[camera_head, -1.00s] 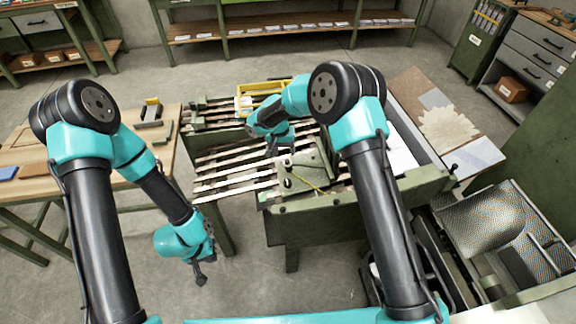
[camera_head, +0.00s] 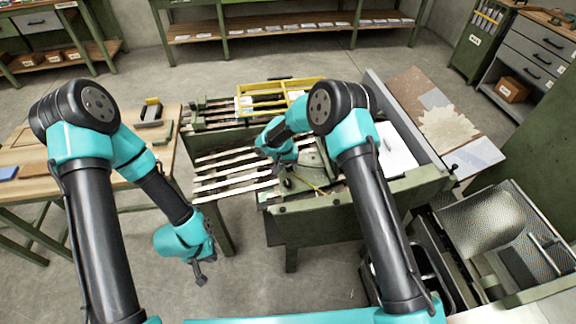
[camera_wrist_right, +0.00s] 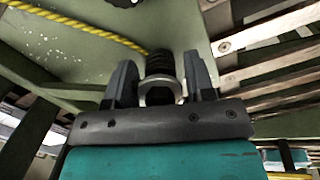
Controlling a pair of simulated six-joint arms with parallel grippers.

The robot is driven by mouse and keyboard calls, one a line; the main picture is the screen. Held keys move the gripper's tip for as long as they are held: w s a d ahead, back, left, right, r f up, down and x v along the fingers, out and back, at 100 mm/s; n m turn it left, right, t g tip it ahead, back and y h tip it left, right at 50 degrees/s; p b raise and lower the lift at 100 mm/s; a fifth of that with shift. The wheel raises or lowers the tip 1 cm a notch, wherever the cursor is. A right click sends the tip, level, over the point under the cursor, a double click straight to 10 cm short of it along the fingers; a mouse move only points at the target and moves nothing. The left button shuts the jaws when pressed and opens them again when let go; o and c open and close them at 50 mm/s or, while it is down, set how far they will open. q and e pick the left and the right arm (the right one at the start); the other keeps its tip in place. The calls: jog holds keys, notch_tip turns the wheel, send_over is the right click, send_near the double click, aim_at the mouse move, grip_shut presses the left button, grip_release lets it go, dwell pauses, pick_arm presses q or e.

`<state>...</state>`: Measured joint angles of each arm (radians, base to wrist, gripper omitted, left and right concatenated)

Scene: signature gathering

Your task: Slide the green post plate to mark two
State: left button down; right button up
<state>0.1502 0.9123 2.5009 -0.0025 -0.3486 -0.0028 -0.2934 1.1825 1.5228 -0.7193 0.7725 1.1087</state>
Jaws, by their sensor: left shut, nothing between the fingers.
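The green post plate (camera_head: 318,172) stands at the front of the green bench, beside the wooden slats, with a yellow cord across it. In the right wrist view the plate (camera_wrist_right: 85,50) fills the upper left, and a dark ribbed knob (camera_wrist_right: 161,68) with a metal ring stands between my right fingers. My right gripper (camera_wrist_right: 160,82) has its fingers apart, one on each side of the knob. I cannot tell whether they touch it. My left gripper (camera_head: 200,276) is shut and empty, hanging over the floor left of the bench. Mark two cannot be made out.
Wooden slats (camera_head: 232,178) stick out left from the bench. A yellow frame (camera_head: 300,88) lies behind them. A white sheet (camera_head: 395,150) lies at the bench's right. A wooden table (camera_head: 75,160) stands at left. The floor between is clear.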

aim_at(320, 163)
grip_shut()
jog(key=d, duration=0.4)
jog(key=w+d+r, duration=0.1)
jog(key=d, duration=0.3)
jog(key=d+r, duration=0.1)
jog(key=d, duration=0.3)
jog(key=shift+w+d+r, duration=0.15)
jog(key=shift+w+d, duration=0.05)
jog(key=shift+w, duration=0.1)
jog(key=shift+o, duration=0.9)
grip_release()
jog(key=shift+d, duration=0.1)
jog(key=shift+a+r, duration=0.2)
jog(key=shift+r, duration=0.15)
notch_tip(320, 163, up, 16)
jog(key=a, duration=0.2)
jog(key=shift+w+a+r, duration=0.2)
jog(key=shift+w+a, duration=0.05)
